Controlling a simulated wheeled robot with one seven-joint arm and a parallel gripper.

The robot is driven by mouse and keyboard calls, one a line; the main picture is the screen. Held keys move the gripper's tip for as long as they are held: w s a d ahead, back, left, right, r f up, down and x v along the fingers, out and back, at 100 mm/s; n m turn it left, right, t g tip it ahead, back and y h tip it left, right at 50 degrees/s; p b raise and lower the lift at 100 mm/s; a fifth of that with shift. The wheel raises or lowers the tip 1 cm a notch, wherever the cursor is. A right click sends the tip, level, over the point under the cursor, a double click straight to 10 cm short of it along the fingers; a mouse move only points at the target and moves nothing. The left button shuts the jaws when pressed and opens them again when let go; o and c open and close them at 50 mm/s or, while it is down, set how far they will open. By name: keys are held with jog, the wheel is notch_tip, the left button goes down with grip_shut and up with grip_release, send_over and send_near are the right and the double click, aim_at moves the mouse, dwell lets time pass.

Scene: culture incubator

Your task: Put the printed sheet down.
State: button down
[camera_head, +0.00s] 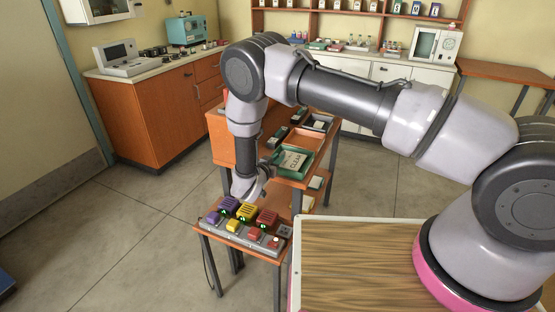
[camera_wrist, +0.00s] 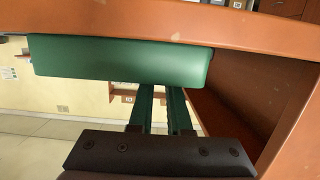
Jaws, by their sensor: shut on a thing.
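The printed sheet (camera_head: 293,160) is white with the dark word "CLEAR" on it. It shows within a green tray (camera_head: 309,167) at the front of the wooden cart. My gripper (camera_head: 262,178) is at the near left side of the tray and is shut on the sheet. In the wrist view, my two green fingers (camera_wrist: 162,108) run up to the green tray side (camera_wrist: 120,62). That side hides the fingertips and the sheet, so the grip itself cannot be seen. I cannot tell whether the sheet rests on the tray floor.
Below my gripper is a low stand with a button panel (camera_head: 240,236) of purple, yellow and red blocks. The cart (camera_head: 232,150) holds more small trays behind. A wood-topped table (camera_head: 360,262) is at front right. Open floor (camera_head: 130,235) lies to the left.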

jog(key=shift+s+f, duration=0.1)
jog(key=shift+f, duration=0.5)
jog(key=c, duration=0.9)
grip_release()
jog(key=shift+d+f, duration=0.1)
jog(key=shift+f, duration=0.05)
jog(key=shift+o, duration=0.2)
